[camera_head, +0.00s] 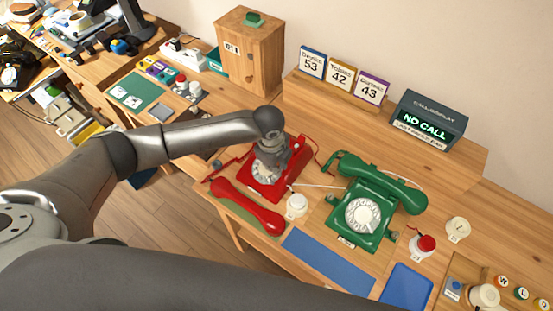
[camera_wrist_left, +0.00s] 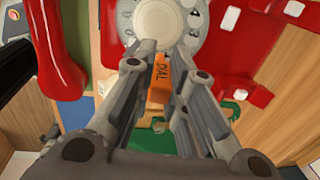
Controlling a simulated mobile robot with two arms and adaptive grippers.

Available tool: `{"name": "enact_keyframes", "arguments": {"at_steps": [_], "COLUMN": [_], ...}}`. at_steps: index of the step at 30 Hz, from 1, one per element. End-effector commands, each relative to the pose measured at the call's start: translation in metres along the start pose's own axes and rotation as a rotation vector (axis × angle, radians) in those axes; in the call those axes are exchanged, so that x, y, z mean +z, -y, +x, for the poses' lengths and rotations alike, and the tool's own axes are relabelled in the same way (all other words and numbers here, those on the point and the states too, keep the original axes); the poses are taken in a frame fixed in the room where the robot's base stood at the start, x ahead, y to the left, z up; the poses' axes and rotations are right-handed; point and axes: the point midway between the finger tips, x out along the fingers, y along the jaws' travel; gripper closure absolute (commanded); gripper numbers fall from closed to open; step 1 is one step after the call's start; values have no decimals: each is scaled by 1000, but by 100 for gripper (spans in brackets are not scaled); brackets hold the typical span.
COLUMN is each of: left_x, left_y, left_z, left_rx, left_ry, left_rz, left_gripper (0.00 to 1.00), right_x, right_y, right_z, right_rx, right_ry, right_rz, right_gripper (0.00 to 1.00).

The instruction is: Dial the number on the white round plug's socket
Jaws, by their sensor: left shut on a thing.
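The red phone (camera_head: 254,181) stands on the desk, its round white dial partly hidden under my left gripper (camera_head: 270,150). In the left wrist view the white dial (camera_wrist_left: 170,22) is just ahead of the fingertips. My left gripper (camera_wrist_left: 158,60) is shut on an orange piece (camera_wrist_left: 158,78) marked "DIAL". Whether the piece touches the dial, I cannot tell. The red handset (camera_head: 247,208) lies off the phone on the desk. A white round item (camera_head: 297,206), possibly the white plug, stands between the red phone and the green phone (camera_head: 362,214). No socket number is readable. My right gripper is not in view.
The green phone has its handset on. A display (camera_head: 428,122) reads "NO CALL". Cards show 53 (camera_head: 312,63), 42 (camera_head: 341,76) and 43 (camera_head: 372,89). A red-topped round item (camera_head: 424,245) stands right of the green phone. Blue mats (camera_head: 328,262) lie at the front.

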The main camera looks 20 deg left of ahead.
Motion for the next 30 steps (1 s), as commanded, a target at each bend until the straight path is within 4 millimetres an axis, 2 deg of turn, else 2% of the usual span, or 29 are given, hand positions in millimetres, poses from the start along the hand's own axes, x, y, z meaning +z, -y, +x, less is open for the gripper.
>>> {"name": "enact_keyframes", "arguments": {"at_steps": [13, 21, 30], "left_x": [-1, -2, -2], "left_y": [-5, -15, -16], "left_z": [1, 3, 4], "left_rx": [1, 1, 0], "left_ry": [-1, 0, 0], "left_rz": [0, 0, 0], "left_gripper": [97, 97, 97], "right_x": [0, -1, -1], "right_y": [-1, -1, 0], "right_z": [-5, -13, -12], "right_rx": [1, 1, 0], "right_ry": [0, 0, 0], "right_rz": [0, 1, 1], "right_gripper": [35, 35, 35]}}
